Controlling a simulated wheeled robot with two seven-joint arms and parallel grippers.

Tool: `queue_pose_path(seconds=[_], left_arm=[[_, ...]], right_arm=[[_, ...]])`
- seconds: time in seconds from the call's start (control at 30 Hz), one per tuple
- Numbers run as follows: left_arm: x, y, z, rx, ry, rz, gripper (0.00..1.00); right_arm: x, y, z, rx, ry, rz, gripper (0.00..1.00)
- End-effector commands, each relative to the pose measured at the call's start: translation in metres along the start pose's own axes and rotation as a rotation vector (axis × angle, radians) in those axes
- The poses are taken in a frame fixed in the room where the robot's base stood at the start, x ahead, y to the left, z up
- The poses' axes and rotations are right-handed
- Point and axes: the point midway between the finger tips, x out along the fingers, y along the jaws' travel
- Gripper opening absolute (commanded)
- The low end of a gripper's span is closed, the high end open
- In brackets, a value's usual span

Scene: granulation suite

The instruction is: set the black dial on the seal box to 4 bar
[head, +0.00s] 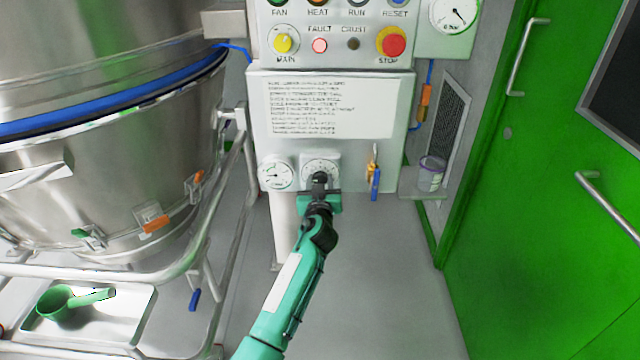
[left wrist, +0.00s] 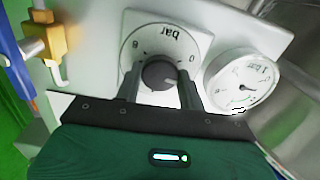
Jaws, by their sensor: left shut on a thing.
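The black dial (left wrist: 158,73) sits on a round white scale marked "bar", which appears upside down in the left wrist view. A 0 shows at the right of this scale and other figures at the left. The dial's setting is too small to read for certain. In the head view the white scale plate (head: 320,163) is at the lower middle of the seal box (head: 262,125), with the dial mostly hidden behind my gripper. My left gripper (head: 319,184) is shut on the dial, one finger on each side, also in the left wrist view (left wrist: 159,88).
A round pressure gauge (head: 275,174) is just left of the dial. A brass valve with a blue handle (head: 375,183) hangs to its right. A steel vessel (head: 110,170) and its frame fill the left. A green door (head: 540,150) stands right.

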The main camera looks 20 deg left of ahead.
Motion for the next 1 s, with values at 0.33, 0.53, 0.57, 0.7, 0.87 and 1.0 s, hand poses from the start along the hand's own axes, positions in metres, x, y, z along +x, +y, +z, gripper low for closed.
queue_pose_path(seconds=[0.33,0.53,0.57,0.7,0.87,1.0], left_arm=[[0.000,0.000,0.000,0.278,0.000,0.000,0.17],[0.000,0.001,0.000,0.469,0.000,0.001,0.17],[0.000,0.001,0.000,0.499,0.000,0.001,0.17],[0.000,0.001,-0.001,0.633,0.001,0.001,0.17],[0.000,0.001,-0.001,0.786,0.001,0.000,0.17],[0.000,0.001,-0.001,0.918,0.000,0.001,0.17]], right_arm=[[0.006,-0.006,-0.001,0.002,0.045,-0.015,0.36],[0.006,-0.006,0.001,-0.001,0.042,-0.015,0.36],[0.006,-0.005,0.001,-0.002,0.039,-0.015,0.36],[0.003,-0.004,0.001,-0.004,0.022,-0.010,0.36],[-0.004,0.003,0.001,-0.001,-0.015,0.007,0.36],[-0.007,0.009,0.003,0.002,-0.059,0.023,0.36]])
